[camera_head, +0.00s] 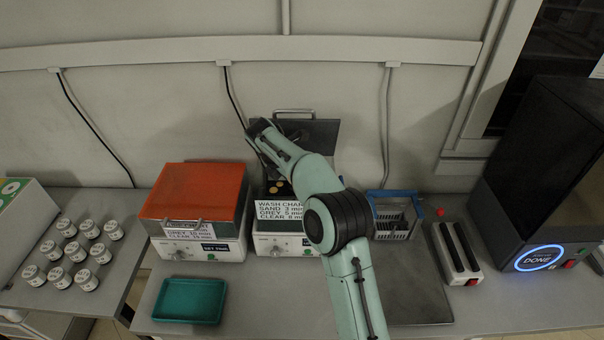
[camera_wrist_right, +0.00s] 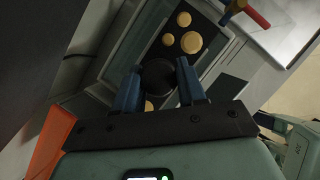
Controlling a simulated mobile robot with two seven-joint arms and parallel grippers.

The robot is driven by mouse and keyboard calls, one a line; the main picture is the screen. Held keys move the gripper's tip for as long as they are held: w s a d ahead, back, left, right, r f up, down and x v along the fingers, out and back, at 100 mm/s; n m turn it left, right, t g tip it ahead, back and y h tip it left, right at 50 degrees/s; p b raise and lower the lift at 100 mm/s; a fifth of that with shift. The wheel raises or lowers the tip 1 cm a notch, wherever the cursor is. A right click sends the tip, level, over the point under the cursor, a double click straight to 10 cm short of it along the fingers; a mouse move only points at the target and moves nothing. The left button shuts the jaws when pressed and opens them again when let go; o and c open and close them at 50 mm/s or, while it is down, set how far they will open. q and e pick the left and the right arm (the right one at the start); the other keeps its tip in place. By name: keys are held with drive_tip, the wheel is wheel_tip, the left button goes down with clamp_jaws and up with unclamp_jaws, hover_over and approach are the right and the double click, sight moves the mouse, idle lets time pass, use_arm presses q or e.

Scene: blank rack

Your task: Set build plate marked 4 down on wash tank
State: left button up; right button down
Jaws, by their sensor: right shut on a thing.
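The wash tank (camera_head: 285,243) stands at the back middle of the bench, with a white label and its grey lid (camera_head: 318,130) raised. My right gripper (camera_wrist_right: 158,78) is over the tank, its blue fingers shut on a dark round piece (camera_wrist_right: 157,77), seemingly the grip of the build plate. No number 4 is readable. Several yellow discs (camera_wrist_right: 190,42) on a dark surface show beyond the fingers; I cannot tell whether that surface is the plate or the tank. My arm hides much of the tank opening in the head view. My left gripper is not in view.
An orange-covered unit (camera_head: 195,190) stands close left of the tank. A blue-rimmed basket (camera_head: 396,215) is to the right, then a grey holder with dark bars (camera_head: 455,252) and a black machine (camera_head: 545,160) showing DONE. A teal tray (camera_head: 190,300) lies in front.

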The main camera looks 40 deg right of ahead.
drive_tip(key=shift+s+d+f+y, duration=0.2)
drive_tip(key=shift+d+f+y, duration=0.1)
drive_tip(key=shift+d+f, duration=0.4)
drive_tip(key=shift+w+f+b, duration=0.15)
drive_tip(key=shift+f+b, duration=0.15)
drive_tip(key=shift+b, duration=0.1)
drive_tip(key=shift+a+r, duration=0.45)
drive_tip(key=shift+a, duration=0.4)
drive_tip(key=shift+d+f, duration=0.35)
drive_tip(key=shift+d, duration=0.15)
drive_tip(key=shift+a+f, duration=0.2)
drive_tip(key=shift+f, duration=0.05)
drive_tip(key=shift+d+f, duration=0.1)
drive_tip(key=shift+f, duration=0.05)
drive_tip(key=c, duration=0.6)
unclamp_jaws()
drive_tip(key=shift+c, duration=0.2)
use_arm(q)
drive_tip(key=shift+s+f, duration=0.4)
